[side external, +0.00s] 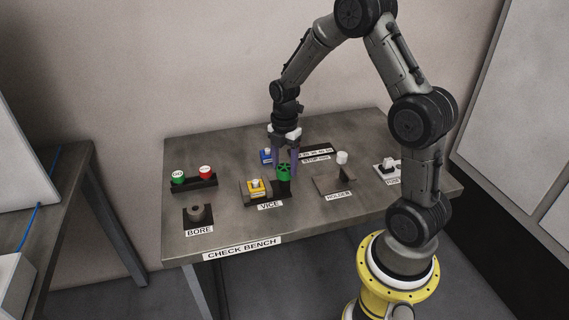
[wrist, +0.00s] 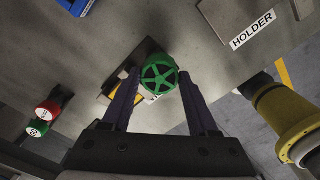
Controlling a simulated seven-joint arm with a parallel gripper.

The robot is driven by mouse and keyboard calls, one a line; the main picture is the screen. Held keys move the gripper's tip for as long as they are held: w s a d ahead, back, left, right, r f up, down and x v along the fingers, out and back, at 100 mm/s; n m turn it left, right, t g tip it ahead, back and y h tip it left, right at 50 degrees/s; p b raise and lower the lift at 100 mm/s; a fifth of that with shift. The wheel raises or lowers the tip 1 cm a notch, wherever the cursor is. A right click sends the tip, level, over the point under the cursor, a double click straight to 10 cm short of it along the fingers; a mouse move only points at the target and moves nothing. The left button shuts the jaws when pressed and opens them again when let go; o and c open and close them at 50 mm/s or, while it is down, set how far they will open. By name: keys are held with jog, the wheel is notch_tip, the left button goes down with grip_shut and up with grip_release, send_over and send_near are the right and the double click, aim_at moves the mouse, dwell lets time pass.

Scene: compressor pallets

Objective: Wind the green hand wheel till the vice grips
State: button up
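The green hand wheel (side external: 284,172) stands at the right end of the vice, above the VICE label. In the wrist view the wheel (wrist: 159,76) shows its spokes between my fingertips. A yellow block (side external: 256,186) sits in the vice (side external: 246,199); whether the jaws touch it I cannot tell. In the wrist view my left finger partly hides the yellow block. My gripper (side external: 282,165) points down over the wheel, open, with one finger on each side. The fingers look slightly apart from the rim.
Left of the vice are green and red buttons (side external: 193,181) and the BORE block (side external: 197,214). A blue item (side external: 266,156) lies behind my gripper. The holder (side external: 334,184) and a white-topped post (side external: 342,158) stand to the right. The bench front (side external: 300,222) is clear.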

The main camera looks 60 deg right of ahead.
aim_at(284, 167)
jog(key=c, duration=0.8)
jog(key=m, duration=0.3)
jog(key=shift+m, duration=0.3)
jog(key=shift+c, duration=0.2)
jog(key=o, duration=1.6)
jog(key=shift+c, duration=0.2)
jog(key=a+r+n+t, duration=0.1)
jog(key=a+r, duration=0.1)
jog(key=r, duration=0.8)
jog(key=a+r, duration=0.2)
jog(key=r, duration=0.7)
jog(key=s+a+r+m+t, duration=0.1)
jog(key=s+a+r+t, duration=0.2)
jog(key=s+a+r, duration=0.35)
jog(key=s+a+f+m, duration=0.2)
jog(key=s+f+m, duration=0.1)
jog(key=s+m, duration=0.3)
jog(key=s+a+f+m+t, duration=0.1)
jog(key=s+a+f+m, duration=0.2)
jog(key=s+m, duration=0.3)
jog(key=shift+s+m+t, duration=0.3)
jog(key=shift+m, duration=0.4)
